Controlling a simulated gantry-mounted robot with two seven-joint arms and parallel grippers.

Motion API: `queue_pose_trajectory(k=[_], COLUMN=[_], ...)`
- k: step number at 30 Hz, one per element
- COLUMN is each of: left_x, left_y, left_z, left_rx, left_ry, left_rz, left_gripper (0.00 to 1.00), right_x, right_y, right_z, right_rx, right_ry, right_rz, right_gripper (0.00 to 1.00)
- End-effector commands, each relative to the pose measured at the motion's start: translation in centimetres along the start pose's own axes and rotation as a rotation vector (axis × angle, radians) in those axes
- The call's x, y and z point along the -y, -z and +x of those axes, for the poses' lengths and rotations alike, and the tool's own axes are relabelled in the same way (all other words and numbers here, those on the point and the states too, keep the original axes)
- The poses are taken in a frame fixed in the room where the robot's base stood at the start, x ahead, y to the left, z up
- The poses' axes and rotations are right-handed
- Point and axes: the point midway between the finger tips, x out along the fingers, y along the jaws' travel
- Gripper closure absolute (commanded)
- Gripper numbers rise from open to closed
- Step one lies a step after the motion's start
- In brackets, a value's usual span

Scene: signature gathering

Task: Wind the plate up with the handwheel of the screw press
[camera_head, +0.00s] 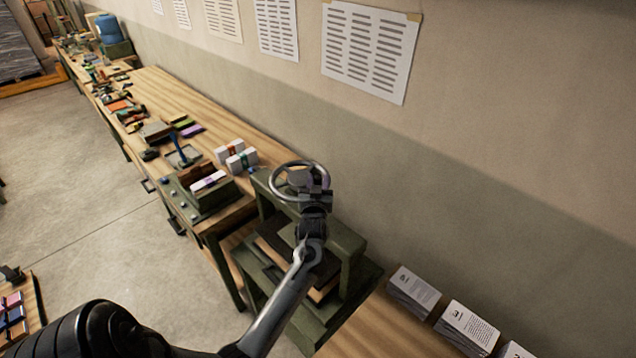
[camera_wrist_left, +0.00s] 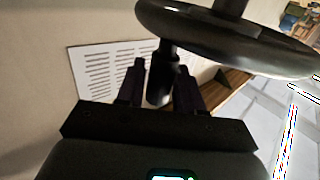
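The screw press (camera_head: 352,246) is a dark green frame between two wooden benches. Its grey handwheel (camera_head: 279,176) sits on top; in the left wrist view the wheel's dark rim (camera_wrist_left: 225,33) crosses the top. My left gripper (camera_head: 314,190) is at the near right side of the wheel. My right gripper is out of view.
A green box with paper bundles (camera_head: 208,190) stands on the bench just left of the press. Paper stacks (camera_head: 414,291) lie on the bench to the right. The wall with pinned sheets (camera_head: 370,48) is close behind. Open floor (camera_head: 90,190) lies at the left.

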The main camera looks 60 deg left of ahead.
Motion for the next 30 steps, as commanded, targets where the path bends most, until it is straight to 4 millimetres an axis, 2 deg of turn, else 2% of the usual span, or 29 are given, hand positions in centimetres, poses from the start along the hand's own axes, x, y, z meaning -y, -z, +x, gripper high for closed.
queue_pose_trajectory(k=[1, 6, 7, 20, 26, 30], left_x=[0.0, 0.0, 0.0, -0.3, -0.6, 0.3], left_y=[0.0, 0.0, 0.0, -0.1, -0.3, -0.5], left_z=[0.0, 0.0, 0.0, 0.2, 1.0, 2.0], left_rx=[0.000, 0.000, 0.000, 0.001, 0.001, 0.002], left_ry=[0.000, 0.000, 0.000, 0.033, 0.133, 0.260], left_rz=[0.000, 0.000, 0.000, -0.002, -0.003, -0.004], left_gripper=[0.72, 0.98, 1.00, 1.00, 1.00, 1.00], right_x=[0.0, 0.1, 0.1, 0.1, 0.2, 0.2], right_y=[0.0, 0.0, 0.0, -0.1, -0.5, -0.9], right_z=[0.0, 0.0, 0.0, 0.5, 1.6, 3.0], right_rx=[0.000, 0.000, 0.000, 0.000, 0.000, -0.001], right_ry=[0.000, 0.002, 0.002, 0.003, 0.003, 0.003], right_rz=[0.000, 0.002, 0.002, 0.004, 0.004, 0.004], right_gripper=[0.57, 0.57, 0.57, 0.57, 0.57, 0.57])
